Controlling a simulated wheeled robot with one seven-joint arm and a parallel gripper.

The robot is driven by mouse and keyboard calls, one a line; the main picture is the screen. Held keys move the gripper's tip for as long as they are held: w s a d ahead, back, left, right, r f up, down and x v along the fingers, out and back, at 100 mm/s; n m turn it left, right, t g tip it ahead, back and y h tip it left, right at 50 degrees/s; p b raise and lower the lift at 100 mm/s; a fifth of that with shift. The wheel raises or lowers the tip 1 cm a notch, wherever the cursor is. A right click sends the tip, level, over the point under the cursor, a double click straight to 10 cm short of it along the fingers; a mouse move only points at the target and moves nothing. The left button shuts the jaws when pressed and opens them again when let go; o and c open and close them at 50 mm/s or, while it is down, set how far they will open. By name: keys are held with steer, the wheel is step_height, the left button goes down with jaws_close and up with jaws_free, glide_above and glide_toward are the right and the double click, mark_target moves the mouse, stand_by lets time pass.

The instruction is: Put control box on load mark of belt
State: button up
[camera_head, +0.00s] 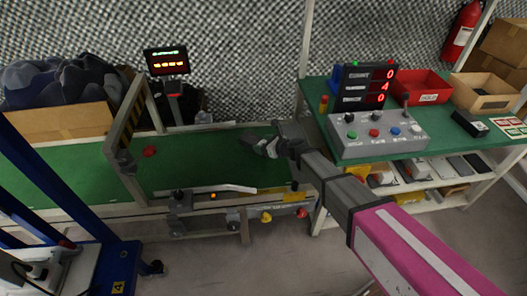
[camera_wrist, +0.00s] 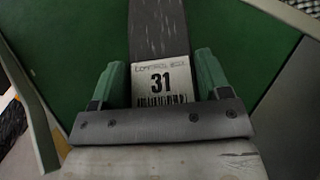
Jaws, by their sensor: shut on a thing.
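My gripper (camera_head: 266,148) is over the green belt (camera_head: 215,150), near its right end. In the wrist view my gripper (camera_wrist: 160,75) has its green fingers shut on the control box (camera_wrist: 162,82), one on each side of its white label reading 31. A dark grey scratched strip (camera_wrist: 160,30) runs up from the label; I cannot tell if it is part of the box. In the head view the box is hard to make out at the gripper. I cannot tell whether it touches the belt.
A striped gate frame (camera_head: 128,125) spans the belt at left. A red piece (camera_head: 149,151) lies on the belt near it. A bench (camera_head: 340,146) at right holds a button panel (camera_head: 378,134), a counter display (camera_head: 366,87) and a red bin (camera_head: 421,86). Mid-belt is mostly clear.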

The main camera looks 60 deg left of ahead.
steer(key=shift+f, duration=2)
steer(key=shift+f, duration=0.15)
steer(key=o, duration=1.1)
steer(key=shift+r, duration=0.2)
steer(key=v, duration=1.2)
steer(key=shift+w+f, duration=0.1)
